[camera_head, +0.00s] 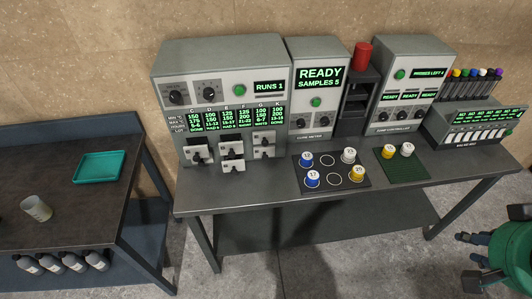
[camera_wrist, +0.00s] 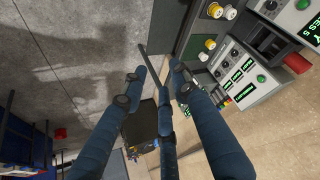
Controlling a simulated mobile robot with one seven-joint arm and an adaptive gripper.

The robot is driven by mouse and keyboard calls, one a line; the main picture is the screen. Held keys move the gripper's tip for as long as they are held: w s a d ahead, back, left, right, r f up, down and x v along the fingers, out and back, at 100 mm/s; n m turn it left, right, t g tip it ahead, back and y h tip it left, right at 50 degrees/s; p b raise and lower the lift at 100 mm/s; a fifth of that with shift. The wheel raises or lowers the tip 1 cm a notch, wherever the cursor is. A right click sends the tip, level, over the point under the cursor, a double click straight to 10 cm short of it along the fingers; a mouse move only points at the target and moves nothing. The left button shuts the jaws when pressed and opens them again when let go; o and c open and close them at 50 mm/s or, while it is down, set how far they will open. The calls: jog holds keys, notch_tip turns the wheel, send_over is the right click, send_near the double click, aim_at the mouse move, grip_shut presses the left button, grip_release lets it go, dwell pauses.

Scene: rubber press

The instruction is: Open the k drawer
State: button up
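In the head view, the large grey cabinet (camera_head: 221,93) at the back left of the bench has lettered columns C to K, with K at the far right. Small pale drawer fronts with dark handles sit below its display. The lower right drawer front (camera_head: 264,152) is close under the K column and looks shut. Its own letter is too small to read, so I cannot tell for sure which front is K. In the wrist view, my gripper (camera_wrist: 153,75) has its dark blue fingers spread, with nothing held between them. It is well away from the cabinet.
A dark mat (camera_head: 332,184) with blue, white and yellow-marked cups lies in front of the cure meter (camera_head: 317,88). A green mat (camera_head: 404,171) with two cups lies to its right. A side table (camera_head: 60,175) holds a teal tray (camera_head: 100,167) and beaker (camera_head: 37,208).

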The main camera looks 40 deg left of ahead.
jog(key=w+a+f+n+t+y, duration=0.1)
jog(key=w+a+f+n+y, duration=0.3)
jog(key=w+a, duration=0.95)
jog(key=n+t+y+b, duration=0.2)
jog(key=n+y, duration=0.2)
jog(key=y, duration=0.1)
send_near(265, 158)
jog(key=v, duration=0.5)
jog(key=shift+a, duration=0.15)
jog(key=shift+w+f, duration=0.1)
jog(key=shift+b+x, duration=0.95)
jog(key=shift+x, duration=5.9)
jog(key=shift+c, duration=0.3)
